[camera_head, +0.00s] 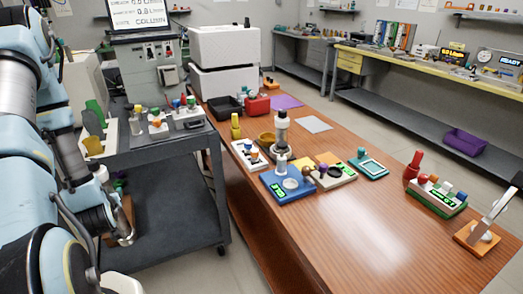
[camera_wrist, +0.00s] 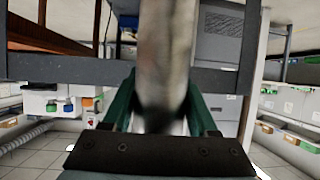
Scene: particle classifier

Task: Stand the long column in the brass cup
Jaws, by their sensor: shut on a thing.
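In the wrist view, my gripper (camera_wrist: 160,112) has its green fingers on either side of a thick, pale grey cylinder, which looks like the long column (camera_wrist: 166,45). The column runs up out of the picture, and its near end is blurred between the fingers. In the head view my arm hangs at the left, beside the grey cart, and I cannot make out the fingers or the held column clearly. A brass-coloured cup (camera_head: 266,138) is on the wooden table, partly hidden behind a grey and white upright instrument (camera_head: 282,130). I cannot see inside the cup.
The grey cart (camera_head: 165,146) carries several small parts and stands between my arm and the wooden table (camera_head: 345,210). A blue base (camera_head: 277,190), a white block (camera_head: 247,155) and a red bottle (camera_head: 412,168) stand on the table. Its front middle is clear.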

